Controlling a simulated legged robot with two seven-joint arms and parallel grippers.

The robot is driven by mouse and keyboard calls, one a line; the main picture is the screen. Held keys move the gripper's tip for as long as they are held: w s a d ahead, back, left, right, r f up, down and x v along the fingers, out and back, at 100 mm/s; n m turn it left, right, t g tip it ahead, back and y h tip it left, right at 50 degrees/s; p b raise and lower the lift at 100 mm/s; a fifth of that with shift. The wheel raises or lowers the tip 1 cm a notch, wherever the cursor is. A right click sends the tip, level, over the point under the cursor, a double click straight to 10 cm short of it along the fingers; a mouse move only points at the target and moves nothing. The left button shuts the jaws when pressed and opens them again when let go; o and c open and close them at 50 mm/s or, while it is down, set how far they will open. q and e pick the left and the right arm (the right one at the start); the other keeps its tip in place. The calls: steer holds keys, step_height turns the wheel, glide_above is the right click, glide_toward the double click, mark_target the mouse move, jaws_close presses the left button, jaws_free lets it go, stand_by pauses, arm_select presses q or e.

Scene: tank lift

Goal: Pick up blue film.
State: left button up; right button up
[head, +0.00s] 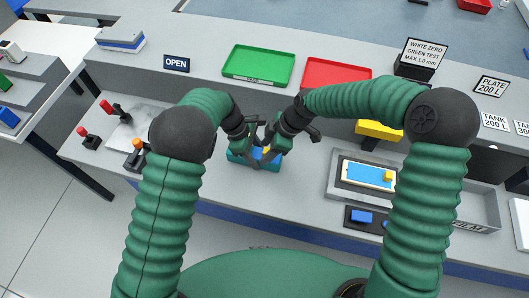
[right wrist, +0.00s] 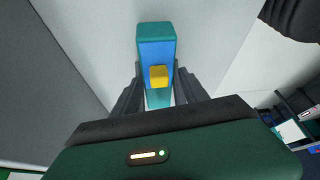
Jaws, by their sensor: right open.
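A blue-topped block with teal ends and a yellow tab (head: 240,158) lies at the middle of the counter. It also shows in the right wrist view (right wrist: 155,50). My right gripper (head: 270,151) is open, with its fingers on either side of the block's yellow tab (right wrist: 158,76); contact is unclear. My left gripper (head: 250,146) is beside the block's left part, and its jaw state is unclear. Another blue sheet with a pale border (head: 362,174) and a yellow tab lies in the grey tray (head: 337,190) marked FILM.
A green tray (head: 258,65) and a red tray (head: 335,72) stand behind the grippers. A dark holder with blue pieces (head: 361,216) is at the front right. Levers (head: 136,155) stand at the left. The counter between block and grey tray looks clear.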

jaws_close()
stand_by(0.3)
steer(key=shift+a, duration=0.1)
steer(key=shift+s+r, duration=0.1)
steer(key=shift+r, duration=0.05)
steer(key=r, duration=0.6)
steer(key=shift+s+a+r, duration=0.2)
steer(key=shift+s+r, duration=0.15)
steer(key=shift+r, duration=0.05)
steer(key=s+a, duration=0.3)
steer(key=s, duration=0.6)
steer(key=s+a, duration=0.2)
steer(key=s, duration=0.7)
steer(key=shift+a, duration=0.4)
